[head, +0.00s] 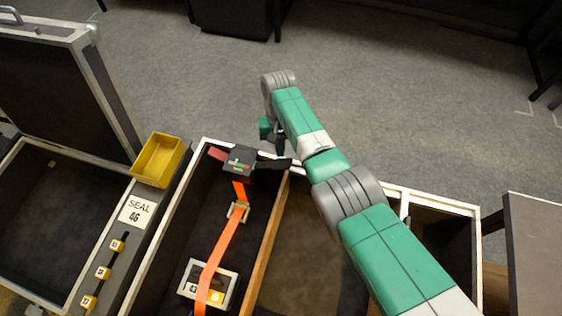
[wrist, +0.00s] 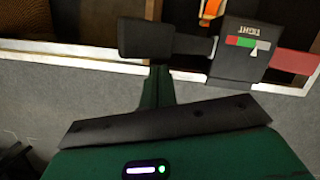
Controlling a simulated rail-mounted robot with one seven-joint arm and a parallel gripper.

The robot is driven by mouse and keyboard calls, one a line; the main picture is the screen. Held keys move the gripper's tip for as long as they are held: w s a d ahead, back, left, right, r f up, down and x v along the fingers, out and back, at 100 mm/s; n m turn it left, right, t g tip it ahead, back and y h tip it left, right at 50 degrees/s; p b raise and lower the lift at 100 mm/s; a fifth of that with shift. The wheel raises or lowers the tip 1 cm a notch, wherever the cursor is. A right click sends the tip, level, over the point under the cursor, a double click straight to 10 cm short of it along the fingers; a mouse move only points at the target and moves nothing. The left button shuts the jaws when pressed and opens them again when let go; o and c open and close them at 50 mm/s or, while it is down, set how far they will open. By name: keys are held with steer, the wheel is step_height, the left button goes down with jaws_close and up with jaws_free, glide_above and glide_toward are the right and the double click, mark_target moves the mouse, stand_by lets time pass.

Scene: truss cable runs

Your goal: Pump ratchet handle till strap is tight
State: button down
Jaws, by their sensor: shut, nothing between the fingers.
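The ratchet (head: 239,159) is a dark block at the far end of the long case compartment. Its black handle (head: 274,164) sticks out to the right in the head view. In the wrist view the ratchet (wrist: 240,65) shows an upside-down TIGHT label and a red, green and white gauge, with a small pale pointer near the green-white border. The orange strap (head: 225,245) runs from the ratchet toward the near end. My gripper (head: 280,150) is shut and empty beside the handle. In the wrist view its fingers (wrist: 159,72) end by the handle (wrist: 146,40); I cannot tell if they touch.
A red strap end (wrist: 295,62) leaves the ratchet's other side. The strap passes a small buckle (head: 238,211) and a white-framed unit (head: 191,280). A yellow bin (head: 158,160) and a SEAL 46 card (head: 137,211) lie left. A wooden divider (head: 262,255) borders the compartment.

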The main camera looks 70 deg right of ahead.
mark_target(281, 162)
steer(key=p+v, duration=0.2)
steer(key=v, duration=0.5)
steer(key=shift+w+r, duration=0.1)
steer(key=shift+r, duration=0.05)
stand_by(0.4)
steer(key=a+r+p, duration=0.1)
steer(key=p, duration=0.1)
steer(key=s+a+r+p, duration=0.1)
steer(key=p, duration=0.2)
steer(key=shift+s+a+r+p, duration=0.25)
steer(key=shift+a+p, duration=0.1)
steer(key=shift+a, duration=0.05)
steer(key=shift+f, duration=0.1)
steer(key=shift+b+x, duration=2.25)
steer(key=shift+x, duration=1.15)
